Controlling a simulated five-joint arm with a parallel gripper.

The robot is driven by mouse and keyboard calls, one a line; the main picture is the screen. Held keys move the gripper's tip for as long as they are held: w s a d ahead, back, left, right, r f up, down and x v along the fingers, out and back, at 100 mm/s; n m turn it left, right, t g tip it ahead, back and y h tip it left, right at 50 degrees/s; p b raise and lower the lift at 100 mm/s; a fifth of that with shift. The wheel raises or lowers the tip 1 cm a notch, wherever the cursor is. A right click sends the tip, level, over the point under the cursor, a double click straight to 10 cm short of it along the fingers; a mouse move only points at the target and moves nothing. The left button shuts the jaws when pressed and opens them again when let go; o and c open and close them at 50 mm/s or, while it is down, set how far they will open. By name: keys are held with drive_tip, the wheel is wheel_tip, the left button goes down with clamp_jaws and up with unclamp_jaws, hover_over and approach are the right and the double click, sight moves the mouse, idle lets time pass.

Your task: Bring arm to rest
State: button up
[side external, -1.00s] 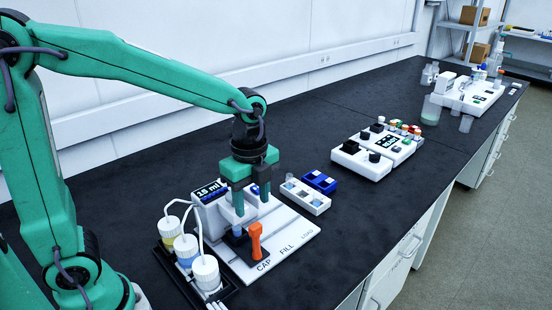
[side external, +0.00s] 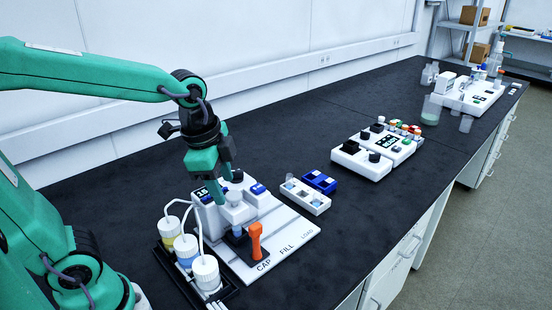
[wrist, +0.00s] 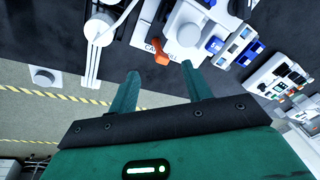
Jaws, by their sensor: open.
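My gripper (side external: 226,186) is raised and tilted above the white filling station (side external: 285,243), behind its orange lever (side external: 255,240). In the wrist view my gripper (wrist: 160,72) has its two green fingers spread apart, with nothing between them. The station carries the words CAP and FILL and a small display. A white fitting (side external: 236,209) stands on it just below the fingers; whether a finger touches it I cannot tell.
White-capped bottles (side external: 205,272) with tubes stand in a black tray left of the station. A white rack (side external: 304,197) and a blue rack (side external: 320,181) lie to its right. A white device (side external: 362,160) with black knobs is farther along the black bench (side external: 310,130).

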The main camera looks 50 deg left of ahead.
drive_tip(key=s+a+r+n+t, duration=0.2)
drive_tip(key=s+n, duration=0.4)
drive_tip(key=n, duration=0.4)
drive_tip(key=shift+s+a+r+t, duration=0.15)
drive_tip(key=shift+s+a+t, duration=0.05)
drive_tip(key=shift+a+t, duration=0.4)
idle(0.7)
